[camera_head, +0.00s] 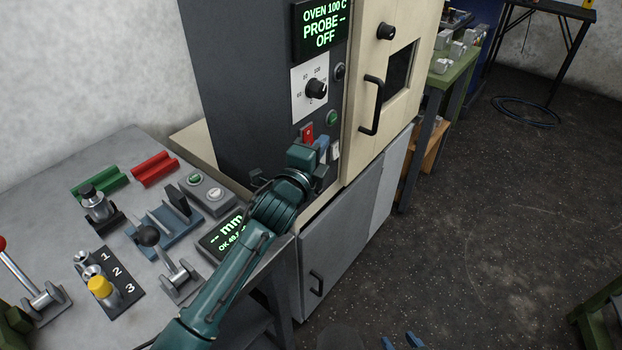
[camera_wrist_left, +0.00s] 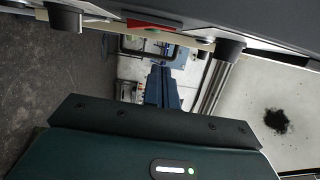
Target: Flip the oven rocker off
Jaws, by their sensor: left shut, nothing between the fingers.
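The oven's dark control cabinet (camera_head: 240,90) has a display (camera_head: 320,27) reading OVEN 100 C, PROBE --, OFF. A red rocker (camera_head: 307,133) sits low on the panel; a red part (camera_wrist_left: 150,24) also shows at the top of the left wrist view. My left gripper (camera_head: 323,144) is at the panel just right of the red rocker, its blue fingers together and empty. They also show closed in the left wrist view (camera_wrist_left: 161,86). Whether they touch the panel I cannot tell. My right gripper (camera_head: 401,342) shows only two separated blue fingertips at the bottom edge.
A dial (camera_head: 316,89) and a green button (camera_head: 332,118) are above the rocker. The cream oven door (camera_head: 365,160) with a black handle (camera_head: 372,105) is to the right. A bench (camera_head: 60,200) with levers, blocks and buttons stands left. The floor at right is mostly clear.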

